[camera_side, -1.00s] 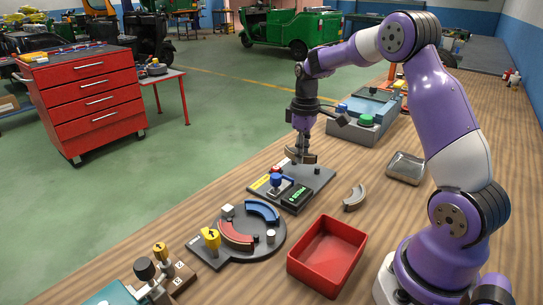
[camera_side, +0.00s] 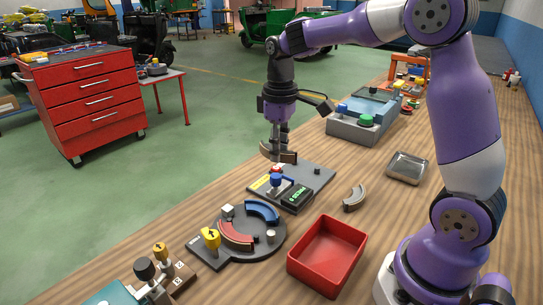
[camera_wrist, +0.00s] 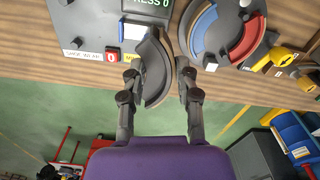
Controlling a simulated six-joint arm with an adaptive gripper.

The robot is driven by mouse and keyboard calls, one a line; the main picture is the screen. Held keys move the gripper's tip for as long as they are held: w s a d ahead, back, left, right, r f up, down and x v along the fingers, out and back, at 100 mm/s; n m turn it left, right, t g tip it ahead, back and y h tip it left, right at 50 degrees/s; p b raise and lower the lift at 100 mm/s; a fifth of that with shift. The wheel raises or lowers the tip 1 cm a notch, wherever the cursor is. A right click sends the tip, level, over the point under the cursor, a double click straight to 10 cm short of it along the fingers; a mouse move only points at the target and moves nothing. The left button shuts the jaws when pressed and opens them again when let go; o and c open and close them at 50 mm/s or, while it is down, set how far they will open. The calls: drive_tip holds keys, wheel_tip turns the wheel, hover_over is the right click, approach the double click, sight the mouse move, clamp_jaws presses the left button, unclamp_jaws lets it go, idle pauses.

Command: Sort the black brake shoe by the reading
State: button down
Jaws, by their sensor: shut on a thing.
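My gripper (camera_side: 277,148) is shut on a dark curved brake shoe (camera_side: 286,157), held above the back left edge of the grey gauge plate (camera_side: 318,180). In the wrist view the shoe (camera_wrist: 150,80) stands between the two fingers. The plate carries a blue-topped part (camera_side: 277,181) and a black display (camera_side: 297,199) with green text, too small to read in the side view. In the wrist view the cut-off display (camera_wrist: 146,3) ends in "RESS 0". A red "0" button (camera_wrist: 111,56) is beside the "SHOE WEAR" label. A brown-grey shoe (camera_side: 354,198) lies on the table.
A round dark fixture (camera_side: 236,257) with a blue arc (camera_side: 262,211) and a red arc (camera_side: 236,236) stands in front. A red bin (camera_side: 328,257) is at its right. A metal tray (camera_side: 407,167) and a grey-blue station (camera_side: 361,126) are farther back. Bare table lies between.

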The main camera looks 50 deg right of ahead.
drive_tip(key=s+a+r, duration=0.2)
drive_tip(key=s+a, duration=0.1)
drive_tip(key=s, duration=0.6)
drive_tip(key=s+a+r, duration=0.1)
drive_tip(key=s+a, duration=0.3)
drive_tip(key=s, duration=0.5)
drive_tip(key=f, duration=0.5)
drive_tip(key=shift+w+d+f, duration=0.1)
drive_tip(key=shift+d+f, duration=0.1)
drive_tip(key=shift+d, duration=0.05)
drive_tip(key=c, duration=0.5)
unclamp_jaws()
